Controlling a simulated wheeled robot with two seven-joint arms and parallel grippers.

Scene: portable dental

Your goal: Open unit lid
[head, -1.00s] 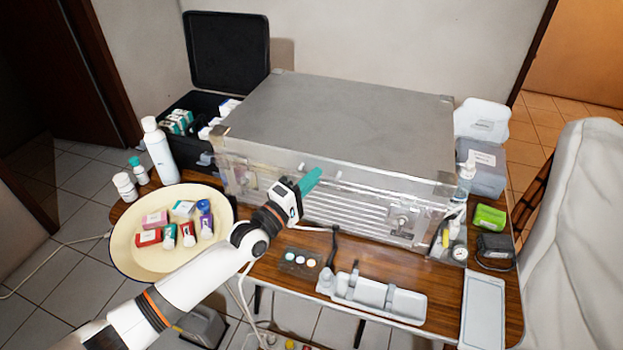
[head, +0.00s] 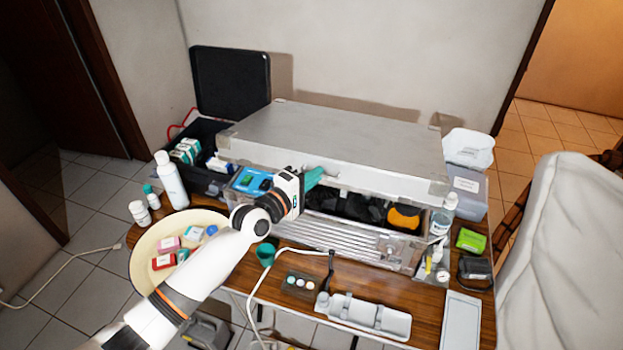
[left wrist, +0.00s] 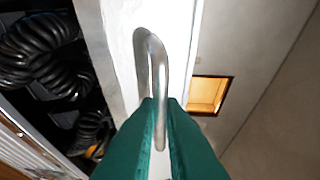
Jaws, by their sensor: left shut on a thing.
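The unit is a silver metal case on the brown table. Its grey lid (head: 335,140) is raised at the front, tilted up toward me, with a dark gap between it and the unit's body (head: 340,238). My left gripper (head: 312,178) is at the lid's front edge, its green fingers shut on the metal lid handle. In the left wrist view the handle (left wrist: 152,75) is a bent steel bar between the green fingers (left wrist: 160,125). Black coiled hoses (left wrist: 40,45) show inside the unit. My right gripper is not in view.
A black open case (head: 230,80) stands behind left. A cream round tray (head: 150,245) with small boxes is at front left, beside white bottles (head: 172,182). A white instrument holder (head: 365,312) lies in front of the unit. A pale chair (head: 560,250) stands at right.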

